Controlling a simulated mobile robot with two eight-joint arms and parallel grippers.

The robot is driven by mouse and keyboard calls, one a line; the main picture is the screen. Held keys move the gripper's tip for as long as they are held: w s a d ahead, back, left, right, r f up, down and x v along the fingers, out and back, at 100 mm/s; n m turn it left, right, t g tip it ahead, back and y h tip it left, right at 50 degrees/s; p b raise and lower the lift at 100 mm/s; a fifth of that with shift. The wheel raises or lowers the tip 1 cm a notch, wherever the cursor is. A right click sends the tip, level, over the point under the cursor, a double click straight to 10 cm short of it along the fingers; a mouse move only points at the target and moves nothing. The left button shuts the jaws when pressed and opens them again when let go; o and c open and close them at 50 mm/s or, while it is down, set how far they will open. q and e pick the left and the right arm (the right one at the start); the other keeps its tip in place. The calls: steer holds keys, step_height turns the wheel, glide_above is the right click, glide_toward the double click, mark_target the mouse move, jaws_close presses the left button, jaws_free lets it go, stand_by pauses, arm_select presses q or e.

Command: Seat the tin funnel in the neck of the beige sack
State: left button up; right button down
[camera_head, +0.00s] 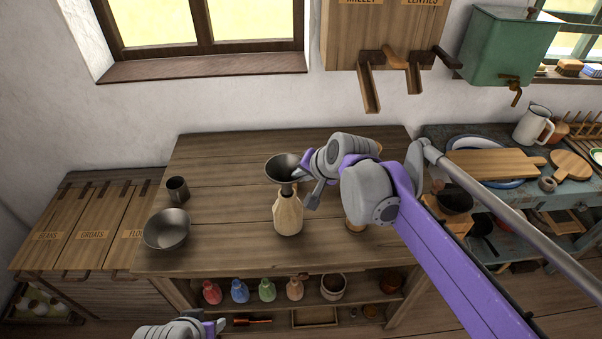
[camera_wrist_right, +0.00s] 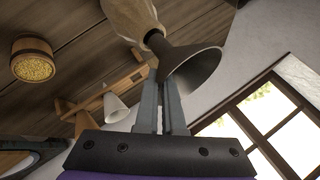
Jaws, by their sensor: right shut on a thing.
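The dark tin funnel (camera_head: 283,167) is above the neck of the beige sack (camera_head: 289,216), its wide mouth up. The sack stands upright on the wooden table. My right gripper (camera_head: 302,180) is shut on the funnel from its right side. In the right wrist view the fingers (camera_wrist_right: 165,88) reach the funnel (camera_wrist_right: 198,66), and its narrow end meets the neck of the sack (camera_wrist_right: 130,17). How deep the spout sits is hidden. My left gripper (camera_head: 212,327) shows only partly at the bottom edge, apart from both; its jaws are unclear.
A metal bowl (camera_head: 167,229) and a dark cup (camera_head: 177,188) stand left on the table (camera_head: 226,160). In the wrist view are a grain-filled wooden tub (camera_wrist_right: 33,62) and a white cone (camera_wrist_right: 115,107) by a wooden stand.

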steer(key=shift+f+b, duration=1.2)
steer(key=shift+f, duration=0.9)
steer(key=c, duration=1)
jaws_free()
steer(key=shift+o, duration=0.2)
steer(key=p+v, duration=0.1)
steer(key=v, duration=1)
steer(key=s+d+f+n+h+p, duration=0.1)
steer(key=s+d+f, duration=0.2)
steer(key=s+f, duration=0.2)
steer(key=s+d+f+n+g+h+p, duration=0.1)
steer(key=s+d+f, duration=0.3)
steer(key=s, duration=0.5)
steer(key=s+d+f+n+h+p, duration=0.2)
steer(key=s+d+f+n, duration=0.1)
steer(key=s+f, duration=0.2)
steer(key=shift+s+d+f+g+p, duration=0.15)
steer(key=shift+s+f+g+p, duration=0.2)
steer(key=shift+s, duration=0.65)
